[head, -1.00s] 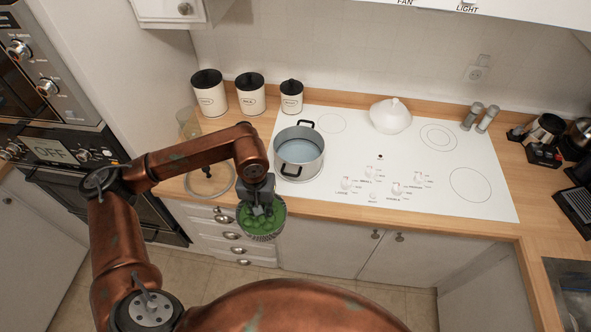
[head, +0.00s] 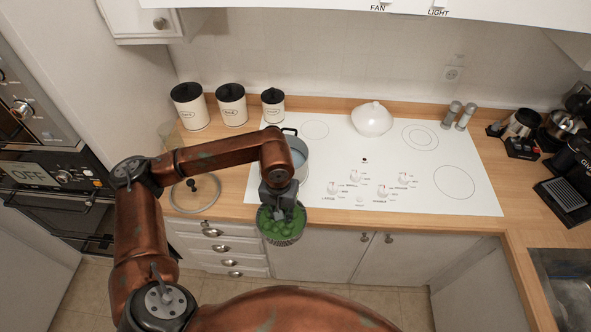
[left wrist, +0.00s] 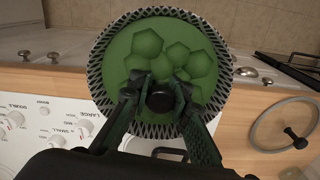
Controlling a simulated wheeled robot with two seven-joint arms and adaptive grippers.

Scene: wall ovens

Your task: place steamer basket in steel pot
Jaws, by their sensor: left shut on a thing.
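The steamer basket (head: 282,233) is round with a dark mesh rim and holds several green pieces. It also shows in the left wrist view (left wrist: 97,72). My left gripper (head: 281,213) is shut on the basket's dark central knob, seen between the fingers in the wrist view (left wrist: 161,98). The basket hangs in front of the counter's front edge. The steel pot (head: 301,163) stands on the left part of the white cooktop, behind the gripper; my arm hides part of it. Water-like blue shows inside it. My right gripper is not in view.
A glass lid (head: 194,193) lies on the counter left of the pot. Three white canisters with black lids (head: 231,104) stand behind. A white lidded bowl (head: 372,119) sits at the back of the cooktop (head: 400,180), whose right part is largely clear.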

